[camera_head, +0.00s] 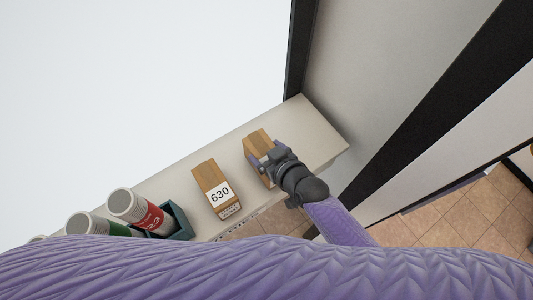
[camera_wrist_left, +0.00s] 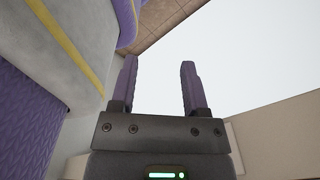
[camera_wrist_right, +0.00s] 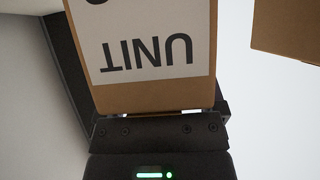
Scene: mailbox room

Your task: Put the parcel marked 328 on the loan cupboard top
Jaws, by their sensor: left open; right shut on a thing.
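A brown parcel (camera_head: 257,142) stands at the right part of a pale ledge in the head view. My right gripper (camera_head: 266,163) is shut on it. In the right wrist view this parcel (camera_wrist_right: 150,95) fills the space between the fingers; its white label reads "UNIT" upside down, and its number is cut off by the frame edge. I cannot read 328 anywhere. I cannot tell whether the parcel touches the ledge. My left gripper (camera_wrist_left: 157,85) is open and empty in the left wrist view, and is not seen in the head view.
A parcel marked 630 (camera_head: 215,190) stands left of the held one on the ledge (camera_head: 165,185). Farther left are a red-labelled tube (camera_head: 135,207) in a dark green holder (camera_head: 181,222) and a green-banded tube (camera_head: 88,223). The ledge's right end is bare, beside a grey wall panel (camera_head: 370,60).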

